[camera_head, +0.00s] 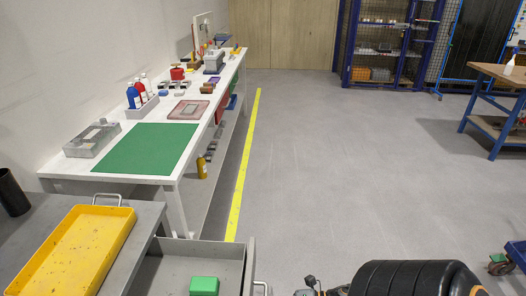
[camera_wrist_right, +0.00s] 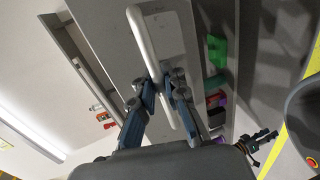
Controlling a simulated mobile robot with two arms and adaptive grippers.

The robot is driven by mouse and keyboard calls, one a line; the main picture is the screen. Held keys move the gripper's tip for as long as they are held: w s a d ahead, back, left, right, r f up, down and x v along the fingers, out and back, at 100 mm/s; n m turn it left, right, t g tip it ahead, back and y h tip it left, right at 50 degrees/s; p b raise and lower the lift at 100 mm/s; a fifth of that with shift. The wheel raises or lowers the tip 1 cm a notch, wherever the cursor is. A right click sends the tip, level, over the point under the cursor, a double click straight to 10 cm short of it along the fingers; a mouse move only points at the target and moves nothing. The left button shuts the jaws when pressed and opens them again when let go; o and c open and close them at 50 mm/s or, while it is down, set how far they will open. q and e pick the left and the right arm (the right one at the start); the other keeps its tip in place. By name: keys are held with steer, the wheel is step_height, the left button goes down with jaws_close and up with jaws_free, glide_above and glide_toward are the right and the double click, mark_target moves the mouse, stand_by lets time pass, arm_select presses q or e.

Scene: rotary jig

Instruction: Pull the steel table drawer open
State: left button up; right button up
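The steel table (camera_head: 150,222) stands at the lower left in the head view. Its drawer (camera_head: 176,266) is pulled out part way, with a green box (camera_head: 204,286) inside. The drawer handle (camera_head: 260,287) shows at the bottom edge of the head view. In the right wrist view the pale handle bar (camera_wrist_right: 139,32) runs between the fingers of my right gripper (camera_wrist_right: 164,88), which look shut on it. Green, red and purple items (camera_wrist_right: 216,52) lie in the open drawer there. I cannot make out my left gripper in either view.
A yellow tray (camera_head: 75,250) lies on the steel table. Behind it is a long white workbench (camera_head: 172,184) with a green mat (camera_head: 146,149). A yellow floor line (camera_head: 242,180) runs beside the bench.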

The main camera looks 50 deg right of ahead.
steer(key=o, duration=0.3)
steer(key=v, duration=1.2)
steer(key=shift+f, duration=0.1)
